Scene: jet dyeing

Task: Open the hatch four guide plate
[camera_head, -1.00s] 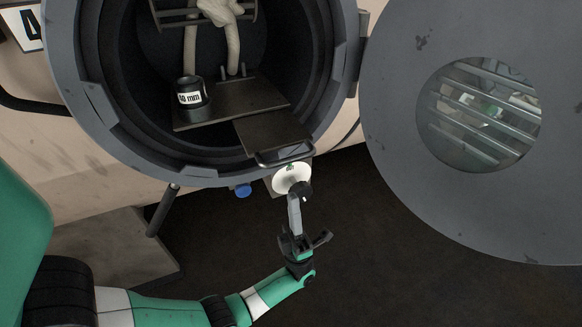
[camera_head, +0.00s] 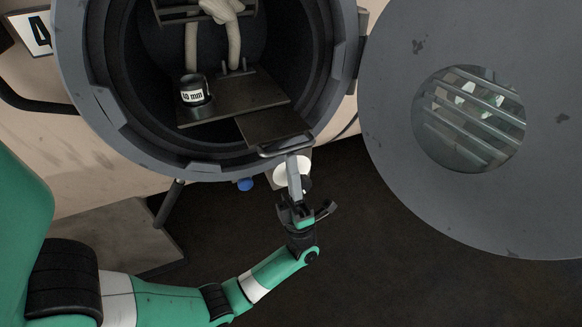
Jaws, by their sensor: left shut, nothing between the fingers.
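The hatch (camera_head: 86,95) is a round grey opening in the machine's side, marked with a "4" label. Its door (camera_head: 400,55) stands swung open to the right. Inside is a dark flat guide plate (camera_head: 262,122) with a loop handle (camera_head: 285,147) at its front edge, reaching over the lower rim. My left gripper (camera_head: 293,160) is shut and empty, pointing up. Its tips overlap the right part of the handle in the picture; I cannot tell whether they touch it. My right gripper is not in view.
A black "40 mm" ring (camera_head: 193,90) sits on the plate's left, with pale fabric rope (camera_head: 235,40) behind. A white round part (camera_head: 284,180) and blue knob (camera_head: 245,184) lie below the rim. Dark floor (camera_head: 400,290) is clear.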

